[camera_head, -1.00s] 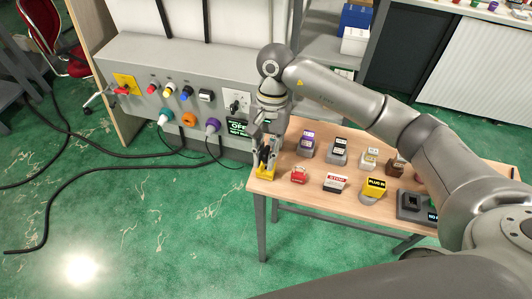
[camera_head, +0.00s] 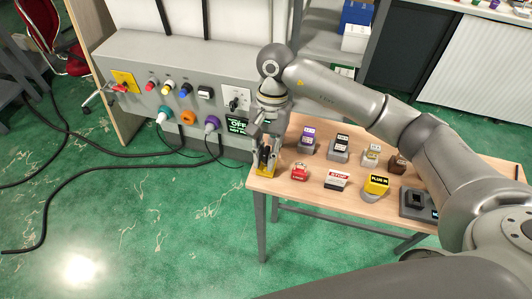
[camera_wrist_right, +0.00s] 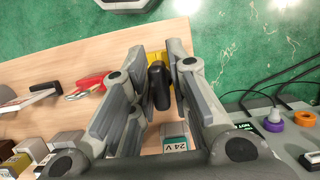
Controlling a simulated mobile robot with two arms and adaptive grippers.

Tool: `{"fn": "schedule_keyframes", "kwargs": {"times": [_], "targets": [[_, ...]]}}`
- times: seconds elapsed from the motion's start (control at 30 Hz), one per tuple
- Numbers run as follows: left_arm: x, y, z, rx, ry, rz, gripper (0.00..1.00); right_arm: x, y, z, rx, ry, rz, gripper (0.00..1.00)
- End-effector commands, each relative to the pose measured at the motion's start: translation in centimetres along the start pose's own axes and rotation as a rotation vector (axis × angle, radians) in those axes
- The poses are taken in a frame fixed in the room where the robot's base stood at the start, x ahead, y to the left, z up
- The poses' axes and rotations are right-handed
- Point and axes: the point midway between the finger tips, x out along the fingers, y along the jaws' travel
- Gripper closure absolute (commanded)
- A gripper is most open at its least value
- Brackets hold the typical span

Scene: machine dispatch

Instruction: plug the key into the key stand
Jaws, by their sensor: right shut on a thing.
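My right gripper (camera_head: 264,162) points down at the near left corner of the wooden table. It is shut on a black key (camera_wrist_right: 158,88), whose dark rounded handle shows between the fingertips in the right wrist view. A yellow base (camera_head: 265,171), apparently the key stand, sits on the table directly below the fingers. Its yellow also shows behind the key in the right wrist view (camera_wrist_right: 156,57). The fingers and handle hide the key's lower end, so I cannot tell whether it is inside the stand. My left gripper is not in view.
The table (camera_head: 310,196) also holds a red padlock (camera_head: 299,171), a red-and-white box (camera_head: 337,181), a yellow-and-black block (camera_head: 376,184) and several other small blocks. A 24 V block (camera_wrist_right: 177,140) is close to the gripper. A grey panel with plugs (camera_head: 180,90) stands behind left.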

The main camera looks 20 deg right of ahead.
Motion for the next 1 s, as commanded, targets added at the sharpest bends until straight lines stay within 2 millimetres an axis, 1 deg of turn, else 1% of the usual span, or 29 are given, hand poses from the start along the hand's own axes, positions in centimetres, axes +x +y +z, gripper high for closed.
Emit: {"fn": "schedule_keyframes", "kwargs": {"times": [0.23,0.37,0.4,0.57,0.6,1.0], "targets": [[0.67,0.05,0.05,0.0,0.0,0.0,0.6,0.56,0.0,-0.19,0.0,0.001,0.0,1.0],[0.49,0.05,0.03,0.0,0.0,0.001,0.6,0.4,0.0,-0.14,0.0,0.001,0.0,1.0],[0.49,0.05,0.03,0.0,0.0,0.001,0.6,0.4,0.0,-0.14,0.0,0.001,0.0,0.8],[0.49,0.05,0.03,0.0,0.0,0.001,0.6,0.4,0.0,-0.14,0.0,0.0,0.0,0.6],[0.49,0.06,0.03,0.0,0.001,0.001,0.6,0.4,0.0,-0.14,0.0,0.0,0.0,0.58],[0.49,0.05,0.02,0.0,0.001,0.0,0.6,0.42,0.0,-0.14,0.0,0.0,0.0,0.58]]}}
